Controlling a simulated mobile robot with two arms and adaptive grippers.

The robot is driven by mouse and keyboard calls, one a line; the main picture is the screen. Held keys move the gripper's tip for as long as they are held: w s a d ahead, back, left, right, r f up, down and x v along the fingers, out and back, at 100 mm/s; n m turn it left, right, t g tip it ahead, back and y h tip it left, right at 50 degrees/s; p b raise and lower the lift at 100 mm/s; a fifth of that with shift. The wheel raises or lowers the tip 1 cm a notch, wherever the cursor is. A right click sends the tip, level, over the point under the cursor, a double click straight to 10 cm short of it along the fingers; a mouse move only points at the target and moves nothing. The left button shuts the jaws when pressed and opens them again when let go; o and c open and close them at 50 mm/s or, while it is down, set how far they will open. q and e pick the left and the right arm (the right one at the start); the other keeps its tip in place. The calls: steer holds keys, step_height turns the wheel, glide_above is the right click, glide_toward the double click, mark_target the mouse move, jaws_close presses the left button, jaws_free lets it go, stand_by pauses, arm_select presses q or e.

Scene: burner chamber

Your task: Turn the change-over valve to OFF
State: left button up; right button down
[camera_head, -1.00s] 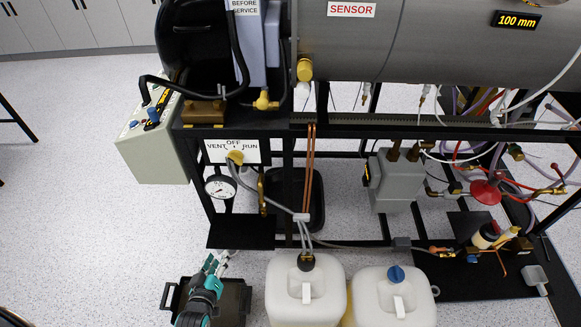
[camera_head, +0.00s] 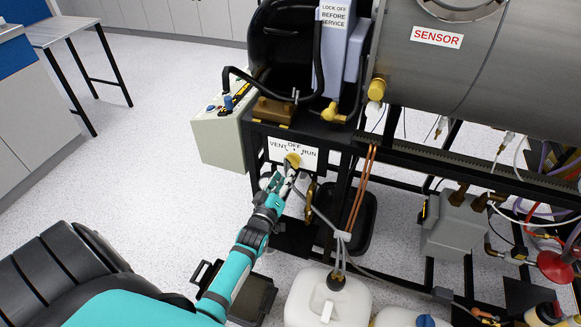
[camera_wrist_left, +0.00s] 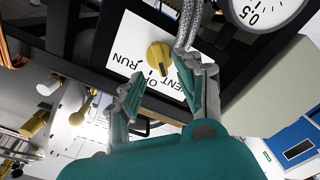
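The change-over valve is a yellow knob (camera_head: 292,160) on a white plate (camera_head: 307,157) marked VENT, OFF and RUN, on the black frame. In the left wrist view the knob (camera_wrist_left: 159,56) shows a dark line, and the plate (camera_wrist_left: 125,70) appears turned over. My left gripper (camera_head: 284,180) is just below the knob in the head view. In the left wrist view its two fingers (camera_wrist_left: 156,98) are apart, with the knob just beyond the tips and nothing between them. My right gripper is not in view.
A braided hose (camera_wrist_left: 187,25) runs close beside the knob, and a round gauge (camera_wrist_left: 262,12) is near it. A grey-green control box (camera_head: 218,138) is left of the plate. White canisters (camera_head: 318,300) and a black open case (camera_head: 250,296) stand on the floor below.

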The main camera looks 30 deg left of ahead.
mark_target(292, 165)
arm_select(q)
steer(key=x, duration=0.5)
steer(key=shift+w, duration=0.2)
jaws_close()
